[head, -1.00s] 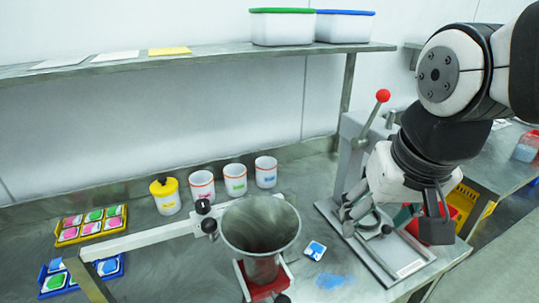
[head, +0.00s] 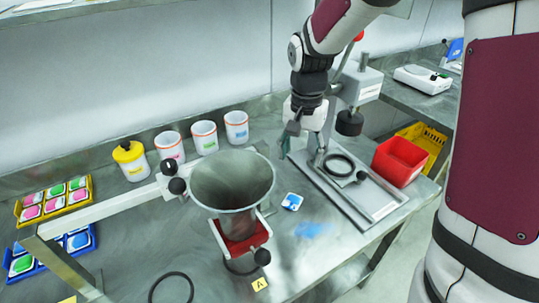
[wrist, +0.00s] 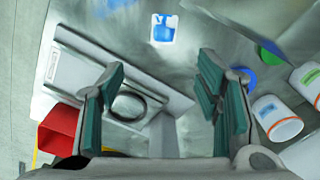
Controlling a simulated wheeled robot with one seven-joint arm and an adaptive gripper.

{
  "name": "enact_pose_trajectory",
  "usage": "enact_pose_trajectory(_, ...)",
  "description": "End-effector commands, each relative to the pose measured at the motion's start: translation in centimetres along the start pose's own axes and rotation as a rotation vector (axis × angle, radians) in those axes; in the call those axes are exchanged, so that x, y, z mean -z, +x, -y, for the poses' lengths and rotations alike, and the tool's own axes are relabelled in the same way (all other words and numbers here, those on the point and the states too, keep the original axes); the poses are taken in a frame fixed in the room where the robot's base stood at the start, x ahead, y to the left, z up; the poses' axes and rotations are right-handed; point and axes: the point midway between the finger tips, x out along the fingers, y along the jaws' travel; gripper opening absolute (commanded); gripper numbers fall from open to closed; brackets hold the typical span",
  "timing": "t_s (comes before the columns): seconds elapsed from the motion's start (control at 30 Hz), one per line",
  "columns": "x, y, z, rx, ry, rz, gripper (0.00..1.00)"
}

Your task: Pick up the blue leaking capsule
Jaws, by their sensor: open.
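The blue leaking capsule (head: 292,202), a small white square pack with blue on it, lies on the metal bench between the metal drum funnel and the press. A blue powder smear (head: 312,229) lies on the bench just in front of it. In the wrist view the capsule (wrist: 163,28) shows at the top, ahead of and apart from the fingers. My gripper (head: 303,138) is over the back of the bench by the press, behind the capsule. In the wrist view my gripper (wrist: 163,85) is open, with nothing between its teal-padded fingers.
The metal funnel (head: 232,183) stands left of the capsule. The grey press (head: 350,180) and a red bin (head: 399,160) are on the right. White cups (head: 204,137) and a yellow-lidded jar (head: 131,160) stand along the back. Capsule trays (head: 53,201) are at far left.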

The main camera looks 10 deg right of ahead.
Motion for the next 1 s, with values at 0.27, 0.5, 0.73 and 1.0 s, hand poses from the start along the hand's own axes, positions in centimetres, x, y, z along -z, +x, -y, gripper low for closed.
enact_pose_trajectory(0.27,1.3,3.7,1.1,-0.013,0.071,0.038,0.58)
enact_pose_trajectory(0.5,1.1,7.7,1.0,-0.016,0.07,0.041,0.58)
enact_pose_trajectory(0.73,1.0,11.1,1.0,-0.015,0.069,0.038,0.58)
enact_pose_trajectory(1.0,0.9,13.1,0.9,-0.014,0.07,0.039,0.58)
